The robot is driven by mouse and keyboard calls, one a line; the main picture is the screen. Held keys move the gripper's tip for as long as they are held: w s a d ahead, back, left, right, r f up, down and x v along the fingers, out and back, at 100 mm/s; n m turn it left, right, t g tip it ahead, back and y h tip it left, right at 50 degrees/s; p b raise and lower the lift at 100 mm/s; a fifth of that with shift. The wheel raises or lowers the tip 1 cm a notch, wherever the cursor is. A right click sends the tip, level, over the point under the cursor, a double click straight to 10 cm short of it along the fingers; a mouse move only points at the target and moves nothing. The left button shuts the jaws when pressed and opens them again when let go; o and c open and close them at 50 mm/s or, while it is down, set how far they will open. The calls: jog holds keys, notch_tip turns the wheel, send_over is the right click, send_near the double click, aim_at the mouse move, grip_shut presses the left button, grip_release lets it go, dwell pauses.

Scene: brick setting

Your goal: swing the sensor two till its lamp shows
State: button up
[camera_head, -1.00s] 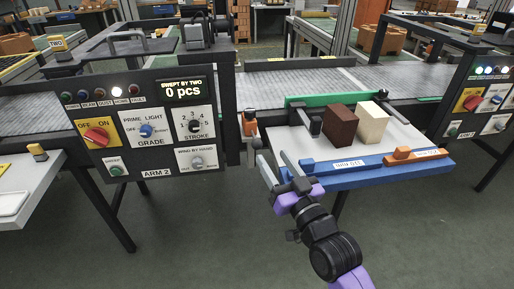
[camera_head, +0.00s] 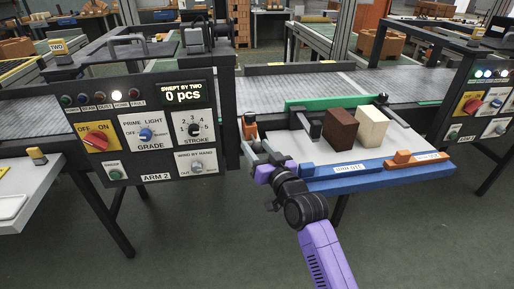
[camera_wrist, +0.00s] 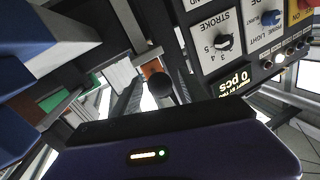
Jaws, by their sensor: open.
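A small orange and black device (camera_head: 249,119) stands at the conveyor's near edge, right of the ARM 2 panel; it looks like the sensor, but I see no label on it. I cannot make out a lit lamp on it. In the wrist view an orange part (camera_wrist: 152,67) shows ahead, with a round black knob (camera_wrist: 160,88) below it. My gripper (camera_head: 258,148) is open just below and in front of the device, its fingers pointing toward it. I cannot tell whether a finger touches it. No object is between the fingers.
The ARM 2 panel (camera_head: 152,165), with switches and knobs, stands close on the left; its display reads 0 pcs. On the right, a blue-edged tray (camera_head: 360,172) carries a brown block (camera_head: 340,129) and a cream block (camera_head: 371,127). A green bar (camera_head: 330,102) lies behind them.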

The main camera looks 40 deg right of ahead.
jog(key=shift+w, duration=0.1)
grip_shut()
dwell(1.4)
